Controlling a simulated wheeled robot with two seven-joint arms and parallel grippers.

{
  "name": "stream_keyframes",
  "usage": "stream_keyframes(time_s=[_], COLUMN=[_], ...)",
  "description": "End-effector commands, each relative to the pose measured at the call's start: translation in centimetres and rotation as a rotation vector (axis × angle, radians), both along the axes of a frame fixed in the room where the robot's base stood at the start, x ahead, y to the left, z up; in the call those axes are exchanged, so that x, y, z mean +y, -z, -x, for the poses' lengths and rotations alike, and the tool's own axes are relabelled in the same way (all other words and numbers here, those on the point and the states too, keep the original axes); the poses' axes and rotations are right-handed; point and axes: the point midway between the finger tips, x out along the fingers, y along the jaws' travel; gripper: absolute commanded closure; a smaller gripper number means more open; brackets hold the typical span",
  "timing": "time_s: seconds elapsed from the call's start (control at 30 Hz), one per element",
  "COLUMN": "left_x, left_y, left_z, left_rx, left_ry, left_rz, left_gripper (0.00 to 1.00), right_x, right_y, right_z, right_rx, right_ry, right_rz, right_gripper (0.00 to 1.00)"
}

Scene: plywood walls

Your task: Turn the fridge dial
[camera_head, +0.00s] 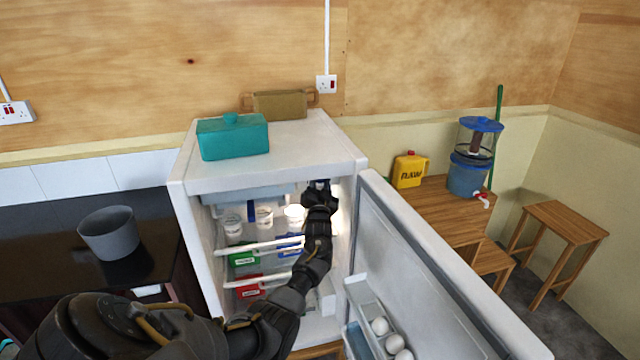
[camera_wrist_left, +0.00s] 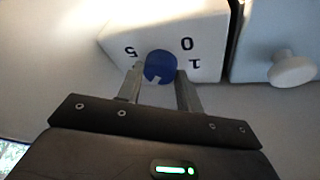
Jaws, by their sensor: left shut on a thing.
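The fridge (camera_head: 262,172) stands open, its door (camera_head: 425,262) swung out to the right. In the left wrist view the round blue dial (camera_wrist_left: 159,67) sits on a white box (camera_wrist_left: 205,40) marked 5, 0 and 1, with a pale notch on the dial's near side. My left gripper (camera_wrist_left: 160,80) has a finger on each side of the dial and is shut on it. In the head view my left gripper (camera_head: 319,186) reaches into the upper right of the fridge, and the dial is hidden there. My right gripper is not in view.
A white knob (camera_wrist_left: 292,68) is right of the dial box. Fridge shelves hold white cups (camera_head: 264,216) and green (camera_head: 243,256) and red (camera_head: 249,287) packs. Eggs (camera_head: 380,326) sit in the door rack. A teal box (camera_head: 233,137) stands on top; a grey pot (camera_head: 108,233) is left.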

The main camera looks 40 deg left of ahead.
Motion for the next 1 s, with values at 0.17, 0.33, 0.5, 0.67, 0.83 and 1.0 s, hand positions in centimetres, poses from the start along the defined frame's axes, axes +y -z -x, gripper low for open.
stream_keyframes(time_s=[0.17, 0.33, 0.5, 0.67, 0.83, 1.0], left_x=[0.0, 0.0, 0.0, -0.3, -1.8, -3.9], left_y=[0.2, 0.1, 0.1, 0.4, 1.2, 2.2], left_z=[0.0, 0.0, 0.0, 0.3, 2.1, 4.6], left_rx=[0.003, 0.002, 0.001, 0.001, 0.001, -0.001], left_ry=[0.001, 0.001, 0.001, 0.001, 0.003, 0.002], left_rz=[0.002, 0.002, 0.002, 0.002, 0.003, 0.002], left_gripper=[0.6, 0.42, 0.42, 0.42, 0.42, 0.42], right_x=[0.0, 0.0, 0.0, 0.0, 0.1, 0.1], right_y=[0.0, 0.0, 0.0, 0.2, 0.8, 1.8], right_z=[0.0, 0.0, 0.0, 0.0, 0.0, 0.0], right_rx=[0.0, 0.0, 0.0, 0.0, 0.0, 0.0], right_ry=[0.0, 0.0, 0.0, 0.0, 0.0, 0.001], right_rz=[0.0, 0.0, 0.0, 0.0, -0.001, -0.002], right_gripper=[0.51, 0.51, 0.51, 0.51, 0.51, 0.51])
